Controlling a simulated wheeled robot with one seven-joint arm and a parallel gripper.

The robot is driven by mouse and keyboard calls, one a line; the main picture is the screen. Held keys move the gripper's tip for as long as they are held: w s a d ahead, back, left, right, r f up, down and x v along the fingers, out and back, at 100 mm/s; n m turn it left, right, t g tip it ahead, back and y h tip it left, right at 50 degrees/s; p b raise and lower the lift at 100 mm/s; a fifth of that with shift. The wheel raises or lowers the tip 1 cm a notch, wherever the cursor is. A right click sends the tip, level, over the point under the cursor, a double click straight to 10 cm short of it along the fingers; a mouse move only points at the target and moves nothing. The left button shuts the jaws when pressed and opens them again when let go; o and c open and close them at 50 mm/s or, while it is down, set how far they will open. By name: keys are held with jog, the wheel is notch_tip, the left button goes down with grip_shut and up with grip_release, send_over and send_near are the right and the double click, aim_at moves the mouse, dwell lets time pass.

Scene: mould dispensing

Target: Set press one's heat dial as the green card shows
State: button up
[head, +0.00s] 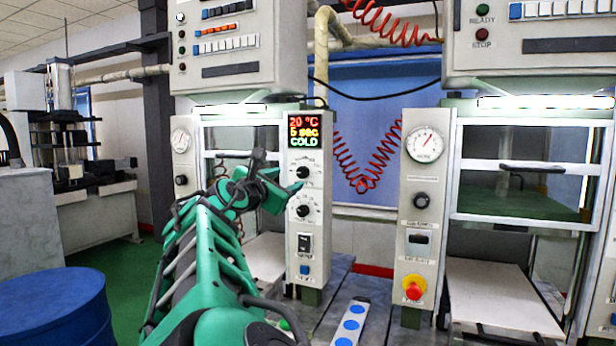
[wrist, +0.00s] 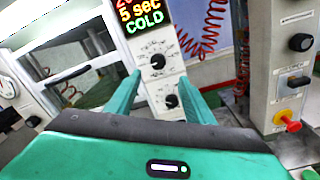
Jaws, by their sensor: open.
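The narrow control post (head: 313,255) of the left press has a display (head: 304,132) reading 20 °C, 5 sec, COLD. Below it are an upper black dial (head: 302,172) and a lower black dial (head: 302,210); their labels are too small to read. In the wrist view the upper dial (wrist: 157,61) shows between my finger tips, and the lower dial (wrist: 171,101) sits between the fingers in the picture. My gripper (head: 284,183) is open and empty in front of the post; its fingers (wrist: 160,80) appear apart from both dials. I cannot make out a green card.
Below the dials are a black switch (head: 305,243) and a blue button (head: 304,270). A second post (head: 412,240) at right carries a gauge, a knob and a red emergency button (head: 414,287). A red coiled hose (head: 362,180) hangs between the presses. A blue drum (head: 50,305) stands front left.

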aim_at(301, 173)
jog(key=x, duration=1.1)
jog(key=shift+w+a, duration=0.1)
jog(key=shift+w, duration=0.25)
jog(key=shift+c, duration=0.6)
jog(key=c, duration=0.9)
